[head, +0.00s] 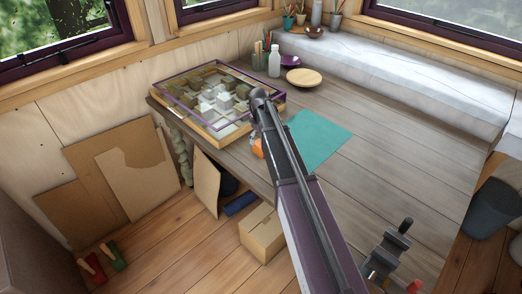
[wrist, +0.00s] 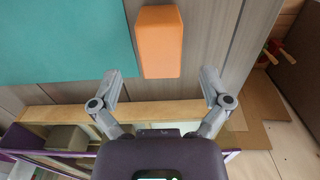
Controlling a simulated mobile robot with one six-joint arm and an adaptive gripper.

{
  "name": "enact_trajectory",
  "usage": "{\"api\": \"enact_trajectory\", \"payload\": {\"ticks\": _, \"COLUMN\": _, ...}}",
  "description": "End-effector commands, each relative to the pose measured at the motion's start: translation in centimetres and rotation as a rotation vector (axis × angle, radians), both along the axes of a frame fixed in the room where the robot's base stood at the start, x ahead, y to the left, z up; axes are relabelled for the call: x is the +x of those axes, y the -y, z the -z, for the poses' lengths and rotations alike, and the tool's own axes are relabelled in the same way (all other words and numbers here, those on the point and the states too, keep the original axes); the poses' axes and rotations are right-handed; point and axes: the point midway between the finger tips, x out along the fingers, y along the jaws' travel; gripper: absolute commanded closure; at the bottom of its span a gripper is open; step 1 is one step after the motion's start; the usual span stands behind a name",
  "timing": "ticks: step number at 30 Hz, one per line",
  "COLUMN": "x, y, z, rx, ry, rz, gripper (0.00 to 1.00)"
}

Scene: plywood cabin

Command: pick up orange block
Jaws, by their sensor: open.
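The orange block (wrist: 160,42) lies on the grey wooden table in the wrist view, beside the edge of a teal mat (wrist: 65,40). My gripper (wrist: 163,82) is open, with its two fingers spread apart. The block is ahead of the gap between the fingertips, and no finger visibly touches it. In the head view only a small part of the orange block (head: 257,147) shows to the left of my arm, near the teal mat (head: 318,140). My arm hides the rest of the block and the gripper's fingertips there.
A wood-framed box with a purple-edged clear top (head: 205,100) stands at the table's back left, close to my gripper. A white bottle (head: 274,62) and a wooden plate (head: 304,77) are behind.

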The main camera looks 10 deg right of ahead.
Motion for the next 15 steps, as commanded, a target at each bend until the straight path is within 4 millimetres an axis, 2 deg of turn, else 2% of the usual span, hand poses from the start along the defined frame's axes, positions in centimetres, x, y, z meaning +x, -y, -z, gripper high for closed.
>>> {"api": "enact_trajectory", "payload": {"ticks": 8, "x": 0.0, "y": 0.0, "z": 0.2, "rx": 0.000, "ry": 0.000, "rz": 0.000, "gripper": 0.03}}
{"api": "enact_trajectory", "payload": {"ticks": 15, "x": -0.2, "y": 0.1, "z": 1.6, "rx": 0.000, "ry": 0.000, "rz": 0.000, "gripper": 0.03}}
